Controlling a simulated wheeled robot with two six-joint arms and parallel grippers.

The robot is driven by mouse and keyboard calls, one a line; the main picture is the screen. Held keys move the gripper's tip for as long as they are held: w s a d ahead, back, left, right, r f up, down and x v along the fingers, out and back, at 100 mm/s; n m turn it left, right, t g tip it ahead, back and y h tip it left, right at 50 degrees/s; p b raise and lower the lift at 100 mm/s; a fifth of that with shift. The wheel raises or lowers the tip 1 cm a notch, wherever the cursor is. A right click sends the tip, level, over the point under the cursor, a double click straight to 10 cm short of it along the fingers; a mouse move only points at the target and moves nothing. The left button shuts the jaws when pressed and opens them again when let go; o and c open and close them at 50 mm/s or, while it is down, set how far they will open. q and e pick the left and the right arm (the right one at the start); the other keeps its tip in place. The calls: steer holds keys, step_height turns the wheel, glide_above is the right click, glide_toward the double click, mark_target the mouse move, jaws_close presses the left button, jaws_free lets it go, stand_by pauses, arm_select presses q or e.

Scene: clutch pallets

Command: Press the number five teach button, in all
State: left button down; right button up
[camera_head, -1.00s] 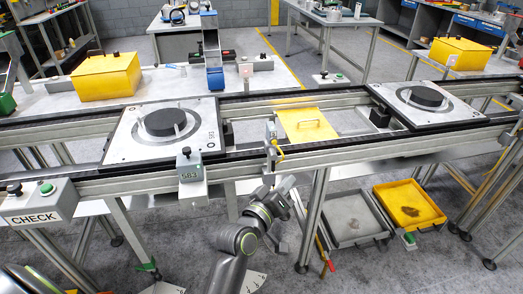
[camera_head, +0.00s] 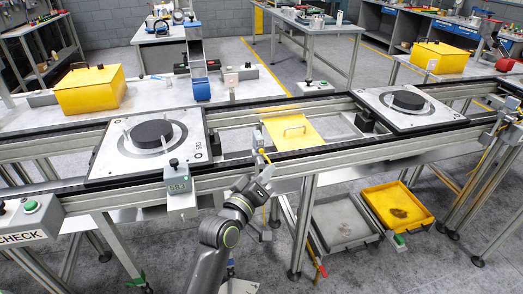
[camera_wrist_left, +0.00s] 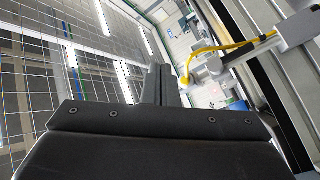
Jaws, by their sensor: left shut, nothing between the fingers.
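My left gripper (camera_head: 266,177) is shut and empty. It is just in front of the conveyor's front rail, below a small sensor with a yellow cable (camera_head: 259,142). In the left wrist view its closed dark fingers (camera_wrist_left: 160,85) point up, with the yellow cable (camera_wrist_left: 205,50) to their right. A grey box with a small display (camera_head: 178,182) and a dark knob hangs on the front rail to the left of the gripper. No button marked five or teach can be read. My right gripper is not in view.
A CHECK box (camera_head: 27,219) with a green button stands at the left. Two pallets (camera_head: 108,153) (camera_head: 440,118) with black discs lie on the conveyor. Grey and yellow trays (camera_head: 432,219) are under the conveyor at right.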

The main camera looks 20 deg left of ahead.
arm_select(q)
steer(key=shift+w+a, duration=0.7)
steer(key=shift+w, duration=0.35)
steer(key=shift+w+a, duration=0.7)
steer(key=shift+w, duration=0.3)
stand_by(0.5)
steer(key=shift+w+a, duration=0.2)
steer(key=shift+w, duration=0.15)
steer(key=shift+w+a, duration=0.25)
steer(key=shift+w, duration=0.1)
stand_by(0.8)
steer(key=shift+s+d+p, duration=0.5)
steer(key=shift+s, duration=0.25)
steer(key=shift+s+d, duration=0.7)
steer(key=shift+s, duration=0.35)
steer(key=shift+s+d, duration=0.7)
steer(key=shift+s, duration=0.3)
